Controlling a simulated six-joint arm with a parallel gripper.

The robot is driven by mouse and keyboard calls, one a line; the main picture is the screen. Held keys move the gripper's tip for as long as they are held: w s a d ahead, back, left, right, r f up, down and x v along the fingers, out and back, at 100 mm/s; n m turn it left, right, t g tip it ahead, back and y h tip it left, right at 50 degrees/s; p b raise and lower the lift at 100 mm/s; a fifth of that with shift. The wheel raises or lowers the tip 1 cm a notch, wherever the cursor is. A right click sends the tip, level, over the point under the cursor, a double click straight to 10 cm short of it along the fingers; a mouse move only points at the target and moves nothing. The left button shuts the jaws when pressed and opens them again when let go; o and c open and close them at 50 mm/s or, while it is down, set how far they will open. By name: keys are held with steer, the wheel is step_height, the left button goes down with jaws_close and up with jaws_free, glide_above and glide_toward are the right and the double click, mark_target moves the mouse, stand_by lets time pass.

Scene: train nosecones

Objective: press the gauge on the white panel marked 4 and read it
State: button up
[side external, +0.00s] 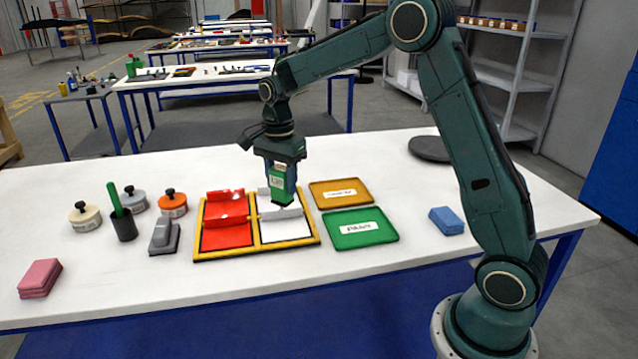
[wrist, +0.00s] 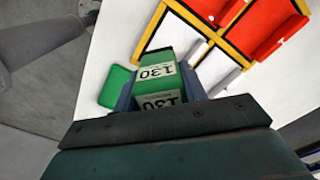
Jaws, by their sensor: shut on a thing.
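My gripper (side external: 281,187) is shut on a green gauge (side external: 277,180) and holds it upright over the white panel (side external: 287,231). In the wrist view the gauge (wrist: 157,58) sits between the gripper's blue-grey fingers (wrist: 158,85), with black-on-white labels reading 130. The gauge's lower end is at the raised whitish ridge (side external: 281,212) across the panel; I cannot tell whether it touches. The white panel (wrist: 213,72) is partly hidden in the wrist view. No figure 4 is legible on it.
A red panel (side external: 226,236) shares the yellow frame (side external: 222,256), on the left. An orange tray (side external: 341,193) and a green tray (side external: 360,229) lie to the right. A grey block (side external: 164,237), a dark cup (side external: 124,229) and several knobbed round pots stand left. The front table edge is clear.

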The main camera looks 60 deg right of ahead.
mark_target(282, 185)
steer(key=shift+w+d+f, duration=0.35)
steer(key=shift+d+f, duration=0.15)
steer(key=shift+f, duration=0.25)
steer(key=shift+w+d+f, duration=0.35)
steer(key=shift+d+f, duration=0.1)
steer(key=shift+f, duration=0.25)
steer(key=shift+f, duration=0.2)
steer(key=shift+f, duration=2.75)
steer(key=shift+f, duration=0.6)
steer(key=shift+r, duration=3.55)
